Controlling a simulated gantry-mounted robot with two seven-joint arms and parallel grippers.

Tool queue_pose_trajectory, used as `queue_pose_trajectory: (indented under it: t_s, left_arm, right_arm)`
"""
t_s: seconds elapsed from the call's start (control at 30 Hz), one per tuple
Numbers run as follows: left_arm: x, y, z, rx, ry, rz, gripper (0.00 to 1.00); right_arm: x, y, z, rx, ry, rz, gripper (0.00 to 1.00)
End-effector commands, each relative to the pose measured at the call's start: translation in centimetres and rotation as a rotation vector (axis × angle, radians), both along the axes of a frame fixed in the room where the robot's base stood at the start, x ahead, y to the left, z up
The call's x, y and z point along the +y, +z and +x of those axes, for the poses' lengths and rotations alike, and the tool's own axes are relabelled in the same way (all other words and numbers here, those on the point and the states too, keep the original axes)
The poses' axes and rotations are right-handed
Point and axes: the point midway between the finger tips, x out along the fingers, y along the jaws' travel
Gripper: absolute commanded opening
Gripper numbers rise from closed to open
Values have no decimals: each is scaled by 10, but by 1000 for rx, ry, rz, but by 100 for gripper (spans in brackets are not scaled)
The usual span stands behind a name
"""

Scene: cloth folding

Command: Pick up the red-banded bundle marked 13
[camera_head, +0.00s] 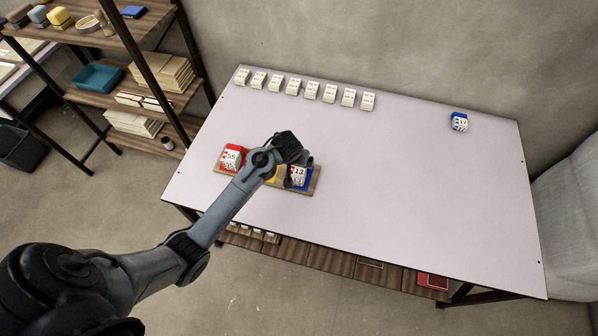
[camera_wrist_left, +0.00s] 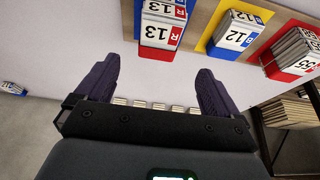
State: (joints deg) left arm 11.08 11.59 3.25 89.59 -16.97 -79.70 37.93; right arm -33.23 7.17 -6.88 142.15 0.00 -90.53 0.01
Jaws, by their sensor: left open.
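The red-banded bundle marked 13 (camera_wrist_left: 162,28) stands on the blue section at one end of a wooden tray (camera_wrist_left: 200,12). In the head view this bundle (camera_head: 298,176) is partly covered by my gripper. My left gripper (camera_head: 297,168) is over that end of the tray. In the left wrist view its two dark fingers (camera_wrist_left: 155,88) are spread wide with nothing between them. The bundle lies beyond the fingertips, roughly in line with the gap, and apart from them. My right gripper is not in view.
A blue-banded bundle marked 12 (camera_wrist_left: 234,32) stands on the tray's yellow section, and a bundle marked 55 (camera_head: 231,157) at its other end. Several pale bundles (camera_head: 311,91) line the table's back edge. A blue-banded bundle (camera_head: 459,121) sits back right. The table's right half (camera_head: 430,190) is mostly clear.

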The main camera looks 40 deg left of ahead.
Motion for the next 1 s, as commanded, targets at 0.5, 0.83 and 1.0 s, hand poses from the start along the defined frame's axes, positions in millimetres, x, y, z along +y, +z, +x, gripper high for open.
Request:
queue_pose_trajectory:
  t_s: [0.5,0.83,1.0]
  left_arm:
    - [5,-44,14,3,-1,2,96]
    - [9,-78,26,2,-1,1,96]
    - [9,-80,27,1,-1,1,96]
  right_arm:
    - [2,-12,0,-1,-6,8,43]
    - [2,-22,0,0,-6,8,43]
    - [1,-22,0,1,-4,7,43]
